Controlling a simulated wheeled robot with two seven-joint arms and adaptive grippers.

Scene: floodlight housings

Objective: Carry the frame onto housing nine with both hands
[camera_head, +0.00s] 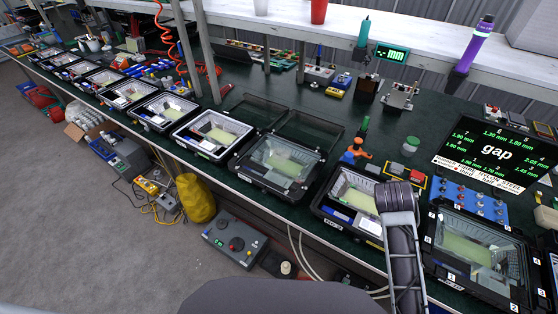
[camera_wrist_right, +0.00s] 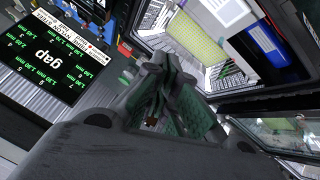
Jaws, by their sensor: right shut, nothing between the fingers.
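Dark-rimmed housings stand in a long row on the green bench. In the head view, the rightmost housing (camera_head: 475,255) has a dark glazed frame over it and number tags around its rim. The large housing (camera_head: 280,162) near the middle also has dark-rimmed glass on top. Between them is an open housing (camera_head: 348,203) with a pale panel inside; it also shows in the right wrist view (camera_wrist_right: 215,40). I cannot read which is housing nine. My right gripper (camera_wrist_right: 165,70) is shut and empty, above the bench beside the open housing. My left gripper is out of view.
A black gap display (camera_head: 495,150) stands behind the rightmost housing. An orange-handled tool (camera_head: 357,148) and small coloured parts sit behind the open housing. Shelf posts (camera_head: 207,50) rise from the bench. A grey control box (camera_head: 235,240) stands below the front edge.

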